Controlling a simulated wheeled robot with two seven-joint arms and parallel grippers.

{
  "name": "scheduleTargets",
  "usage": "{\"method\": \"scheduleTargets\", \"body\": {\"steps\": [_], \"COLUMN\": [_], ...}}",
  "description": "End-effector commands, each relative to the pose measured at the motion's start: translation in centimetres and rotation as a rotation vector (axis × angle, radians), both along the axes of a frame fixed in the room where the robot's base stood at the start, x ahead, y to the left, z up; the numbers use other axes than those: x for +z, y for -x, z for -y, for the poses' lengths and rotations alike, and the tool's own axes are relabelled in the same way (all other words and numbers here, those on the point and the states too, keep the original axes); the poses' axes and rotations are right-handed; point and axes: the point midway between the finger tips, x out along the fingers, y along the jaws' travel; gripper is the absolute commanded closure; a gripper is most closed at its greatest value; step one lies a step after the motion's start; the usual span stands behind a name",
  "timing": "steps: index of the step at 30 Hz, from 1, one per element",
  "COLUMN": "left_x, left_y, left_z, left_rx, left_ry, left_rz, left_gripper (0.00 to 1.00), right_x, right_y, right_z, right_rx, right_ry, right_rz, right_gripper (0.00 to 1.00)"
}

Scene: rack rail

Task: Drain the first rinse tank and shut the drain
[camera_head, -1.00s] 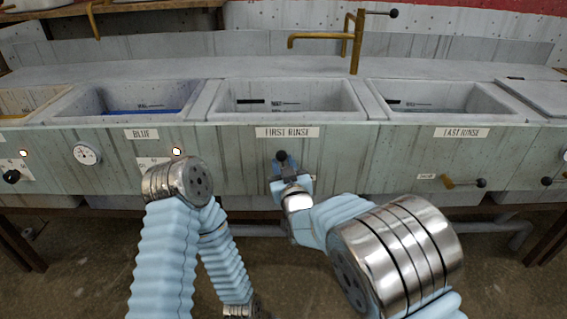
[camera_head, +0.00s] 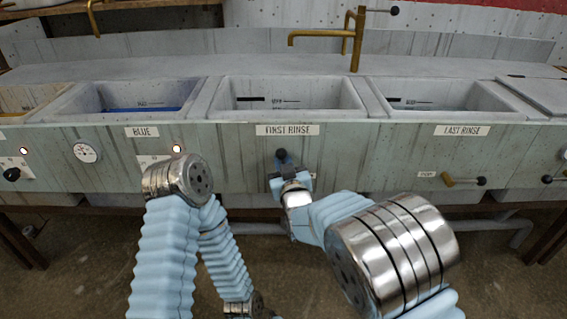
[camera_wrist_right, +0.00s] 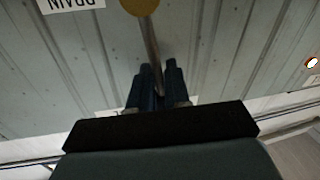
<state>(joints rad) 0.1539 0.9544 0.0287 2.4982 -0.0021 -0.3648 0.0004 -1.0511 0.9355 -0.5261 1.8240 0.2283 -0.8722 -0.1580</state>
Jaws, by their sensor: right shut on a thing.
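The first rinse tank (camera_head: 290,116) is the middle basin, with a FIRST RINSE label on its front. I cannot make out water in it, as the front wall hides its floor. Its drain lever has a black knob (camera_head: 281,155) and points upward. In the right wrist view, which is upside down, the rod (camera_wrist_right: 152,45) runs from a brass hub (camera_wrist_right: 139,4) beside the DRAIN label (camera_wrist_right: 72,3). My right gripper (camera_head: 287,172) is shut on the lever below the knob and hides the hub in the head view. My left arm is at the lower left; its gripper is not visible.
A brass tap (camera_head: 322,34) stands behind the basins. The blue tank (camera_head: 140,100) is to the left and the last rinse tank (camera_head: 445,100) to the right. The last rinse drain lever (camera_head: 463,181) lies sideways, pointing right.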

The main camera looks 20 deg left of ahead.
Motion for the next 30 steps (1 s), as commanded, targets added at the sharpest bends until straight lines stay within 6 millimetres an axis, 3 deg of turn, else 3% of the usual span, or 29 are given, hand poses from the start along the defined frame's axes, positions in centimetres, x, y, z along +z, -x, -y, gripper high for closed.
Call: {"method": "scheduleTargets", "body": {"steps": [11, 30], "left_x": [-1.0, -0.6], "left_y": [0.0, 0.0], "left_z": [-0.1, -0.1], "left_rx": [0.003, 0.003], "left_ry": [-0.002, -0.002], "left_rz": [0.001, 0.001], "left_gripper": [0.62, 0.62], "right_x": [-0.5, -3.2], "right_y": [0.5, 1.5], "right_z": [-1.6, -5.1], "right_rx": [0.002, 0.004], "right_ry": [0.194, 0.779], "right_rz": [0.057, 0.226], "right_gripper": [1.0, 1.0]}}
